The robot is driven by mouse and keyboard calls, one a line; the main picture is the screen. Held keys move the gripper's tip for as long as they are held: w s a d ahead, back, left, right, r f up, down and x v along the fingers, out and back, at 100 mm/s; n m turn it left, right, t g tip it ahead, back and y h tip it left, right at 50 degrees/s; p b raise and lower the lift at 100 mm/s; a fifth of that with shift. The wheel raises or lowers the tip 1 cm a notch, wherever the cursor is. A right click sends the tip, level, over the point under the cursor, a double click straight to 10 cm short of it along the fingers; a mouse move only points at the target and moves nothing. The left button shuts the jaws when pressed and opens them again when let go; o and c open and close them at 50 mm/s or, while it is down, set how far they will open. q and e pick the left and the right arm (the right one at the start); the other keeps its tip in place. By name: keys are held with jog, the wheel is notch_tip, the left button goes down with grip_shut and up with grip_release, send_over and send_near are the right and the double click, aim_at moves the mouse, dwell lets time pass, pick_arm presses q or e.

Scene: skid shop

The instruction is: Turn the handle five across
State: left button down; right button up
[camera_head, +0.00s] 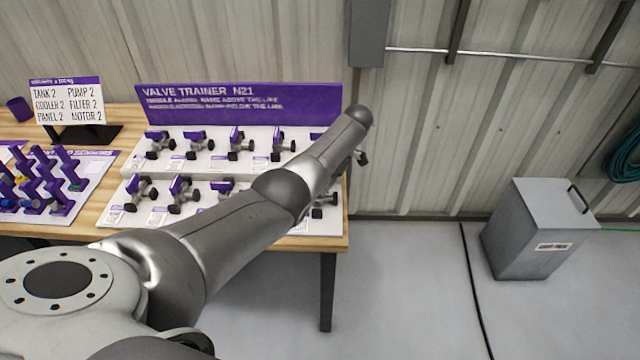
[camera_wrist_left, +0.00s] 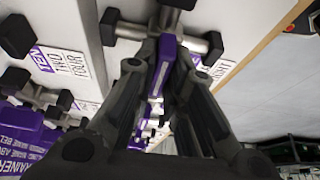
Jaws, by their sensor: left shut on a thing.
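The valve trainer (camera_head: 240,105) stands on the wooden table, with two rows of small grey valves with black end knobs on white steps. In the left wrist view, my left gripper (camera_wrist_left: 168,72) is shut on a purple valve handle (camera_wrist_left: 165,62), one dark finger on each side. That handle sits on a grey cross-shaped valve body (camera_wrist_left: 134,30) with black ends. In the head view my left arm covers the right end of both rows and hides most of the gripper and the held handle. My right gripper is not in view.
A purple peg board (camera_head: 62,185) lies left of the trainer, with a sign (camera_head: 68,102) behind it. A grey bin (camera_head: 535,230) stands on the floor to the right.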

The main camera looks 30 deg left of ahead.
pick_arm(q)
jog(key=c, duration=1.5)
grip_release()
jog(key=shift+a, duration=0.1)
jog(key=shift+r, duration=0.1)
jog(key=v, duration=1.2)
